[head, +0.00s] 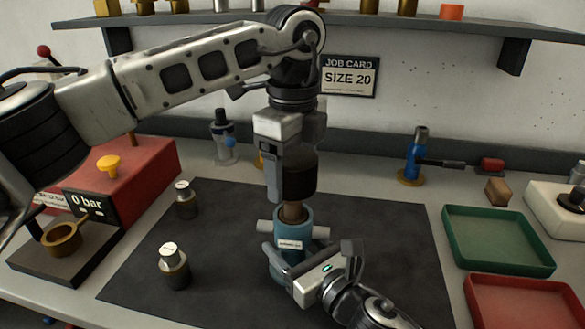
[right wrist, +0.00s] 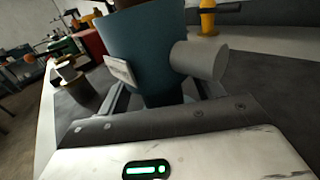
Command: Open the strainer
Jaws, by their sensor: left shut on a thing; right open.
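The strainer body (head: 293,228), teal with a white label and grey side stubs, stands upright on the dark mat (head: 375,225). A black cap (head: 303,175) is above it, with a brown cylinder (head: 293,212) showing between cap and body. My left gripper (head: 285,185) points down and is shut on the black cap. My right gripper (head: 290,268) is low at the front of the body, its fingers open to either side of the lower body. In the right wrist view the teal body (right wrist: 140,55) stands between them; I cannot tell whether they touch it.
Two small capped cylinders (head: 174,267) stand on the mat's left. A red box with a 0 bar sign (head: 143,180) is further left. Green (head: 497,262) and red (head: 520,312) trays lie at right. A job card (head: 348,76) reads SIZE 20. A shelf (head: 400,22) runs above.

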